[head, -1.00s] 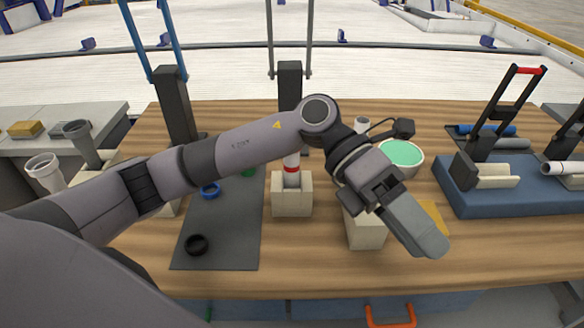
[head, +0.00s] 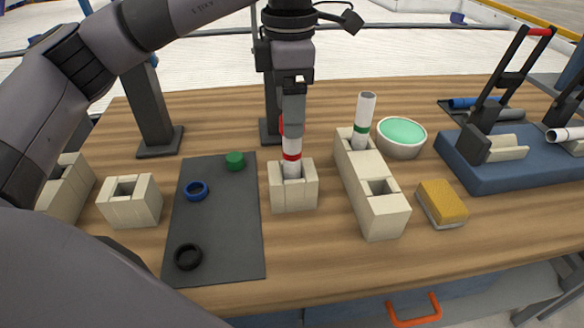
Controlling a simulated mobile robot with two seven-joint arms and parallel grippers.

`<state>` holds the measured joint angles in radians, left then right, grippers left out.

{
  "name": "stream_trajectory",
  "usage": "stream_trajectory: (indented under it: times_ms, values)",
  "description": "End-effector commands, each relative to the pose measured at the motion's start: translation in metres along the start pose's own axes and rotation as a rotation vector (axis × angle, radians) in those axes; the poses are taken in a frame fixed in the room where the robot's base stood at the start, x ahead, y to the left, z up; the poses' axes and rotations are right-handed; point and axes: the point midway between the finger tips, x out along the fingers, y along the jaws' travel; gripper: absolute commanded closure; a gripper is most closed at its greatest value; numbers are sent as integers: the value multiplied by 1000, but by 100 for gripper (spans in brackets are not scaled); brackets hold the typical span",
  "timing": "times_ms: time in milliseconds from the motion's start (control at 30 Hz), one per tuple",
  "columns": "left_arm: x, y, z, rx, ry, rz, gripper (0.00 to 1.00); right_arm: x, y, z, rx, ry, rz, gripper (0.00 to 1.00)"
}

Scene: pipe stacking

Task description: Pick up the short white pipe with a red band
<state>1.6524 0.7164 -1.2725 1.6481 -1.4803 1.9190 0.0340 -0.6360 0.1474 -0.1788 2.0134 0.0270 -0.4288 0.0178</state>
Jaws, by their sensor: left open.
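The short white pipe with a red band (head: 291,167) stands upright in a beige holder block (head: 294,196) near the middle of the table. My left gripper (head: 292,118) points down directly at the pipe's top, and its finger covers the upper part of the pipe. The gripper is open. I cannot tell whether the fingers are around the pipe or in front of it. A bit of red shows beside the finger. My right gripper is not in view.
A white pipe with a green band (head: 363,120) stands in a longer beige block (head: 382,213) to the right. A green-filled bowl (head: 401,151), a yellow sponge (head: 442,200) and a blue rack base (head: 530,165) lie further right. A dark mat (head: 218,235) with rings (head: 196,190) lies left.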

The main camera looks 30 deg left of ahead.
Motion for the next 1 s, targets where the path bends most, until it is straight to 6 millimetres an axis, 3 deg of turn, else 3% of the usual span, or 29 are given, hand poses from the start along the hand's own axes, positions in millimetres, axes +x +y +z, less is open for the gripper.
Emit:
stream_trajectory:
  times_ms: [567, 867, 1000]
  values:
    - [67, 6, 3, 2, 0, -4, 27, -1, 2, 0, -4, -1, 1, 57]
    - [72, 6, 4, 2, -3, -2, 27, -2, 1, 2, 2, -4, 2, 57]
    - [72, 6, 4, 2, -3, -3, 70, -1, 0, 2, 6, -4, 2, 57]
